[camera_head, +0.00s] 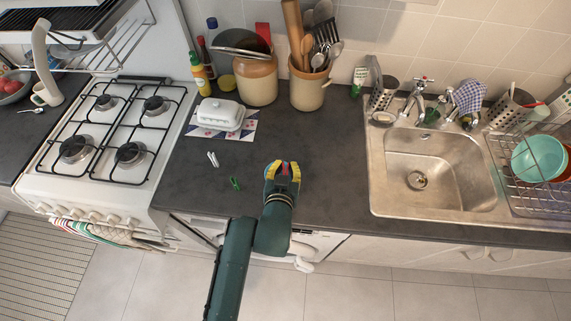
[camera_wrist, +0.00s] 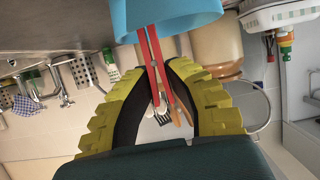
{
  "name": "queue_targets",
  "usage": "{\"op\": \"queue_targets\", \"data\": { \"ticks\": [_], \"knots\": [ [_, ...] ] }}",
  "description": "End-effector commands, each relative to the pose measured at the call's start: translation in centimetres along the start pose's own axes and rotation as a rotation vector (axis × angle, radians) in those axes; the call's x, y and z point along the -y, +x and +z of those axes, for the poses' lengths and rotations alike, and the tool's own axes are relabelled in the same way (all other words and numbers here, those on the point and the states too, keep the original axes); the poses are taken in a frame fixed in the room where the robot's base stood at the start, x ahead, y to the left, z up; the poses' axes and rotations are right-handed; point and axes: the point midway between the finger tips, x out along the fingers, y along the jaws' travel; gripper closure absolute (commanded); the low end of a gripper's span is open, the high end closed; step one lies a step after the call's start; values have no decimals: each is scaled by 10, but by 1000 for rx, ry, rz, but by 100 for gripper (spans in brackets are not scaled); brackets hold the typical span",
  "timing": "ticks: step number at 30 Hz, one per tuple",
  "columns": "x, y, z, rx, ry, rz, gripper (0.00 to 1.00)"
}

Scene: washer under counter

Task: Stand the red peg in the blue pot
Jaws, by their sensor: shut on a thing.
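My gripper (camera_head: 284,168) is over the front part of the counter, its yellow fingers closed around the red peg. In the wrist view my gripper (camera_wrist: 160,72) has the red peg (camera_wrist: 161,62) between its dark finger pads. The peg's two red prongs stick out past the fingertips. The blue pot (camera_wrist: 175,15) shows at the top of the wrist view, partly cut off. The prong ends overlap the pot's rim there; I cannot tell whether they are inside or in front of it. I cannot make out the blue pot in the head view; the gripper may hide it.
A green peg (camera_head: 235,183) and a white peg (camera_head: 212,158) lie on the counter left of my gripper. A butter dish (camera_head: 221,114), a lidded jar (camera_head: 256,80) and a utensil crock (camera_head: 308,90) stand behind. The sink (camera_head: 432,168) is right, the stove (camera_head: 112,140) left.

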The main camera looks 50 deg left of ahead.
Motion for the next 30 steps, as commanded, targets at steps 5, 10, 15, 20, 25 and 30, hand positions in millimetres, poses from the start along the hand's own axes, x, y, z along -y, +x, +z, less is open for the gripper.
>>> {"op": "queue_targets", "data": {
  "ticks": [5, 10, 15, 20, 25, 30],
  "knots": [
    [0, 5, 13, 0, 0, 0, 95],
    [0, 6, 13, 0, 0, 0, 95],
    [0, 6, 13, 0, 0, 0, 75],
    [0, 6, 13, 0, 0, 0, 54],
    [0, 6, 13, 0, 0, 0, 54],
    [0, 3, 7, 0, 0, 0, 54]
  ]
}}
